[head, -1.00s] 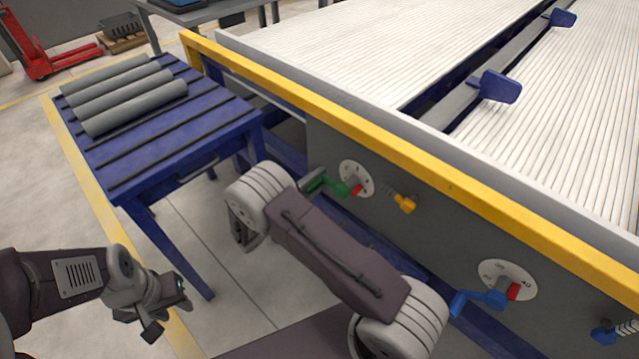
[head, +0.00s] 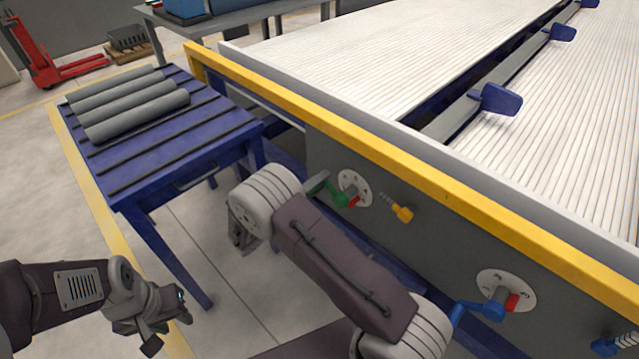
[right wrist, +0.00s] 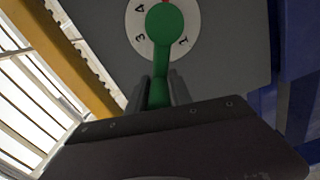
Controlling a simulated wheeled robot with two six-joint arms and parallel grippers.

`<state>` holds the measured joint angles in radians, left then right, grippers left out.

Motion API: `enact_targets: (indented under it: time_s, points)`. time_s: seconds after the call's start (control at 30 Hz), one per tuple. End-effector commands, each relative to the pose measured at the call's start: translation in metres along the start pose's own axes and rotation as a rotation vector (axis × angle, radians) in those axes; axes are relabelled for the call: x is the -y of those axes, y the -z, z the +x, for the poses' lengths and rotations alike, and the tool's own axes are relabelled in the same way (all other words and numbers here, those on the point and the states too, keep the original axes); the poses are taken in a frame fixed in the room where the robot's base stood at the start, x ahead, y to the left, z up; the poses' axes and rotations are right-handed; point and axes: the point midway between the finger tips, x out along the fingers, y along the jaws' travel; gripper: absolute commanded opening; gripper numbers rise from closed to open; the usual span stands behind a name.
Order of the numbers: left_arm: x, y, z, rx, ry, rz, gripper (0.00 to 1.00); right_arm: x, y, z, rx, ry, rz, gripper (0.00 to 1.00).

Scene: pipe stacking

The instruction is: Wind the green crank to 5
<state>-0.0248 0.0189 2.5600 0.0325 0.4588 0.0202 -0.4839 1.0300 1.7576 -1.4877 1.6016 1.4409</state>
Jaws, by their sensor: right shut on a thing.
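The green crank (head: 338,196) sits on a white numbered dial (head: 355,184) on the grey side panel, its arm pointing up and left from the hub. In the right wrist view the crank (right wrist: 164,32) has its round hub over the dial (right wrist: 133,33), where 3, 4 and 1 are readable. My right gripper (right wrist: 161,92) is shut on the outer end of the crank; my forearm hides most of that gripper in the head view. A red mark (head: 353,200) shows beside the hub. My left gripper (head: 170,325) is open and empty at the lower left, away from the panel.
A yellow rail (head: 400,158) runs above the dial. A yellow-tipped spring knob (head: 402,213) and a blue crank (head: 480,309) lie to the right. A blue table (head: 180,150) with grey pipes (head: 135,112) stands at the left. Open floor lies below it.

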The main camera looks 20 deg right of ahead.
Motion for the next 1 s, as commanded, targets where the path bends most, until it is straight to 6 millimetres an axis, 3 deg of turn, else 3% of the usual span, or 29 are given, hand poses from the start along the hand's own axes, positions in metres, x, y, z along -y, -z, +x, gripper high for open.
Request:
enact_targets:
  time_s: [0.37, 0.4, 0.43, 0.77, 1.0]
  points:
    - [0.000, 0.000, 0.000, 0.000, 0.000, 0.000, 0.36, -0.002, -0.002, 0.001, 0.007, -0.006, 0.001, 0.00]
    - [0.000, 0.000, 0.000, 0.000, 0.000, 0.000, 0.36, -0.002, -0.002, 0.001, 0.007, -0.006, 0.000, 0.37]
    - [0.000, 0.000, 0.000, 0.000, 0.000, 0.000, 0.36, -0.002, -0.002, 0.001, 0.007, -0.006, 0.000, 0.43]
    - [0.000, 0.000, -0.001, 0.000, 0.000, 0.000, 0.36, -0.001, -0.001, -0.002, 0.003, -0.002, 0.001, 0.43]
    - [0.000, 0.002, -0.017, 0.000, 0.000, 0.000, 0.36, -0.004, 0.001, -0.049, -0.001, -0.002, 0.001, 0.43]
